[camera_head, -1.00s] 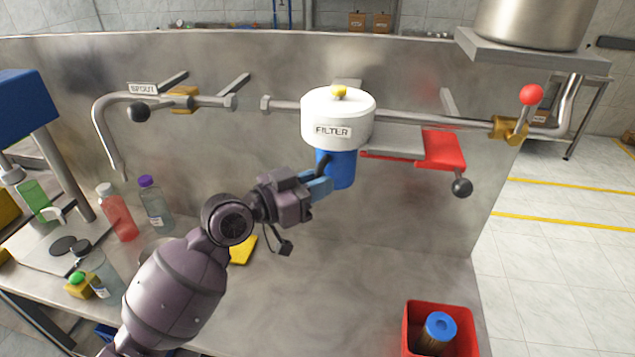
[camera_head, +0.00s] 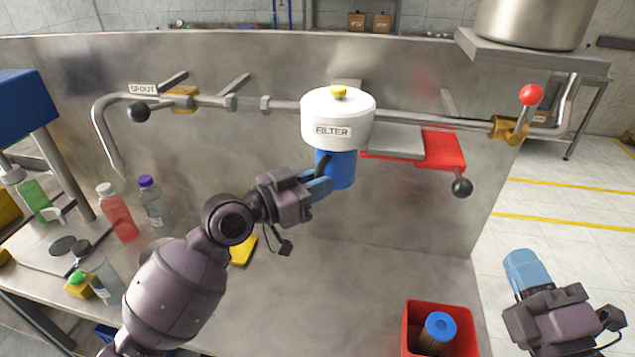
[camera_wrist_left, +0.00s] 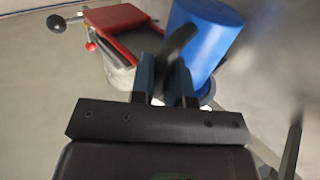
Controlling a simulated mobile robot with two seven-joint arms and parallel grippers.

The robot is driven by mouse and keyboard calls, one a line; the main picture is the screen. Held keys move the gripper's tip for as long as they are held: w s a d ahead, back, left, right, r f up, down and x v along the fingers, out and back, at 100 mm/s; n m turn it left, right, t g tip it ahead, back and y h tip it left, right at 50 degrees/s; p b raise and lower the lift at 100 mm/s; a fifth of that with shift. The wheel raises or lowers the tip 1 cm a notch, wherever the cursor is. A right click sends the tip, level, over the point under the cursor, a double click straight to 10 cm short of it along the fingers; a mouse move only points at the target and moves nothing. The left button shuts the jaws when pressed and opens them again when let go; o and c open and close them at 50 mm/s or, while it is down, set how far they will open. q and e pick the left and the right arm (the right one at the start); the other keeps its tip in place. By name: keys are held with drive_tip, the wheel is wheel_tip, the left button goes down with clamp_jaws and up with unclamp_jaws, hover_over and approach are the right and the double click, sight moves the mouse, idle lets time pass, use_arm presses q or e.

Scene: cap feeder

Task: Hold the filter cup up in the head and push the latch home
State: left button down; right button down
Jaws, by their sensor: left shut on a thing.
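The white filter head (camera_head: 338,108), labelled FILTER, sits on the pipe. The blue filter cup (camera_head: 340,171) is up under it, its top hidden by the head. My left gripper (camera_head: 326,183) is shut on the cup's dark handle, which shows between the fingers in the left wrist view (camera_wrist_left: 180,45). The latch is a red plate (camera_head: 444,149) with a black ball knob (camera_head: 462,188), to the right of the head, with a grey plate (camera_head: 395,141) between. My right gripper (camera_head: 522,262) is at the lower right, well away from the latch; its finger gap is not clear.
A red bin (camera_head: 409,330) holding a blue-topped cartridge (camera_head: 438,330) stands at the bench's front right. A red-knobbed valve (camera_head: 531,95) is on the pipe at the right. Bottles stand at the left. The middle of the bench is mostly clear.

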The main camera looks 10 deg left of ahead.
drive_tip(key=x, duration=1)
drive_tip(key=shift+r, duration=0.1)
drive_tip(key=shift+s+a, duration=0.1)
drive_tip(key=shift+a, duration=0.05)
idle(2.7)
drive_tip(key=a, duration=0.7)
idle(1.5)
drive_tip(key=shift+d, duration=1.1)
drive_tip(key=s, duration=0.9)
